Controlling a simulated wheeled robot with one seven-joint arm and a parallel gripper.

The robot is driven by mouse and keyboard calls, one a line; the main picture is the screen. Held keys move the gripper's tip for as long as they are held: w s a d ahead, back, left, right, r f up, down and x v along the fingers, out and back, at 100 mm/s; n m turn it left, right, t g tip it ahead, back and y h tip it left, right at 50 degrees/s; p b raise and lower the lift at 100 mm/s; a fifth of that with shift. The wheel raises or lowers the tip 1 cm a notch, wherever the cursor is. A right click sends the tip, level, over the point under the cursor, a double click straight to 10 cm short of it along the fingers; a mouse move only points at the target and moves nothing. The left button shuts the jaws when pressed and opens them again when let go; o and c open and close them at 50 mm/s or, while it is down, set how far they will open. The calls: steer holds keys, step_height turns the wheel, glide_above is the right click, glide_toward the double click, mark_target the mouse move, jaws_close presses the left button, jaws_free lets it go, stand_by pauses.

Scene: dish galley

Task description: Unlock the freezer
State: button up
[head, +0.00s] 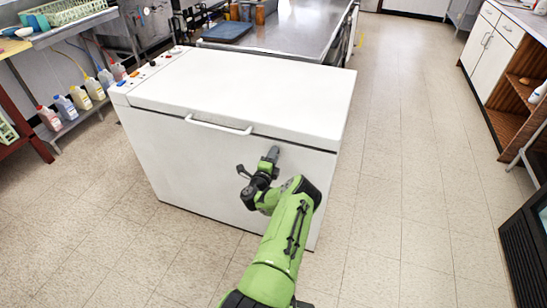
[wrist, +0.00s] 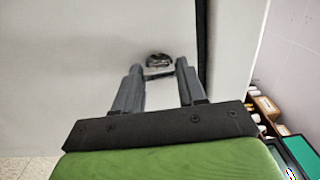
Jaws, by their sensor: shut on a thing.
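The freezer (head: 235,85) is a white chest freezer with its lid down and a pale bar handle (head: 218,124) on the lid's front edge. My gripper (head: 272,152) is at the front face, just below the lid seam and right of the handle. In the wrist view, a dark round lock (wrist: 159,59) sits on the freezer's white front (wrist: 80,60), just beyond my fingertips (wrist: 159,70). My fingers are shut on a small thin grey piece (wrist: 158,76) by the lock. Whether it is inserted in the lock or turned, I cannot tell.
A steel counter (head: 290,32) stands behind the freezer. Several bottles (head: 80,98) stand on a low shelf at left. White cabinets (head: 490,55) and a dark appliance (head: 530,240) are at right. The tiled floor (head: 395,150) right of the freezer is clear.

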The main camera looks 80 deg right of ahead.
steer(key=o, duration=1.1)
steer(key=shift+c, duration=0.2)
steer(key=shift+a, duration=0.1)
steer(key=w+a+p, duration=0.1)
steer(key=a+p, duration=0.5)
steer(key=a, duration=0.9)
steer(key=shift+w+a, duration=0.25)
steer(key=shift+a, duration=0.05)
